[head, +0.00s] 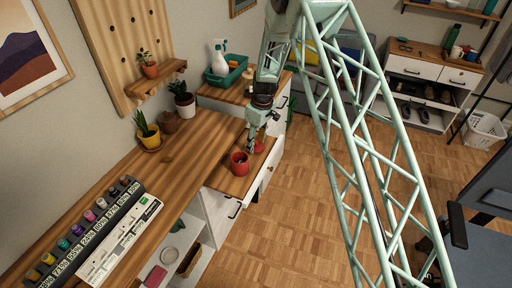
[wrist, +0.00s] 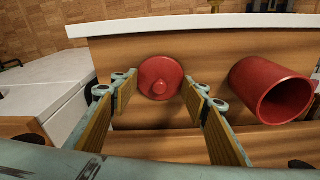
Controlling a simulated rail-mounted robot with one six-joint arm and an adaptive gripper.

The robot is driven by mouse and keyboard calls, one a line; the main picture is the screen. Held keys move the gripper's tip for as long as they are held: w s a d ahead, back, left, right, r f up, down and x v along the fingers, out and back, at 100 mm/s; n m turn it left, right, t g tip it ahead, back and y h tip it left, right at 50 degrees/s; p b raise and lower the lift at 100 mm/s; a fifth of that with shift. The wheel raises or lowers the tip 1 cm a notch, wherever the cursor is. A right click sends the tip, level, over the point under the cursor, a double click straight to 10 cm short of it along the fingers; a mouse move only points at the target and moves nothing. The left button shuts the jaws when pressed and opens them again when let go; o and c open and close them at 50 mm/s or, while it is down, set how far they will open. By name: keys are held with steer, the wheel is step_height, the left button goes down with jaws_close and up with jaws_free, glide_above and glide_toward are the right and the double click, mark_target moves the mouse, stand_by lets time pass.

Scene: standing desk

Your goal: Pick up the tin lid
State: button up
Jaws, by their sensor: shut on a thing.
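The red tin lid (wrist: 160,77), round with a small knob, is between the fingertips of my gripper (wrist: 158,92) in the wrist view. My gripper is shut on it. In the head view the lid (head: 259,147) shows as a small red patch beside my gripper (head: 251,148). I cannot tell whether the lid touches the wood below it. The open red tin (wrist: 285,92) is to the right of the lid in the wrist view, apart from it. In the head view the tin (head: 240,164) stands on the lower wooden surface, its mouth facing up.
The wooden desk top (head: 120,185) is left of the lower surface. It holds a yellow plant pot (head: 150,141), a row of colored bottles (head: 90,225) and a white power strip (head: 120,242). A green tray (head: 226,75) with a spray bottle (head: 219,58) stands behind.

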mark_target(256, 142)
steer(key=shift+r, duration=0.1)
steer(key=shift+r, duration=1.5)
steer(key=shift+s+r, duration=0.15)
steer(key=shift+r, duration=0.05)
steer(key=s+d+r, duration=0.1)
steer(key=s+d, duration=0.1)
steer(key=s, duration=1.3)
steer(key=shift+s+d+r+b, duration=0.2)
steer(key=shift+s+d+b, duration=0.05)
steer(key=shift+d+b, duration=0.1)
steer(key=shift+w+a+r+p, duration=0.1)
steer(key=shift+p, duration=0.2)
steer(key=w+a+r+p, duration=0.2)
steer(key=a+r+p, duration=0.8)
steer(key=p, duration=0.5)
steer(key=shift+r, duration=0.15)
steer(key=shift+f, duration=0.2)
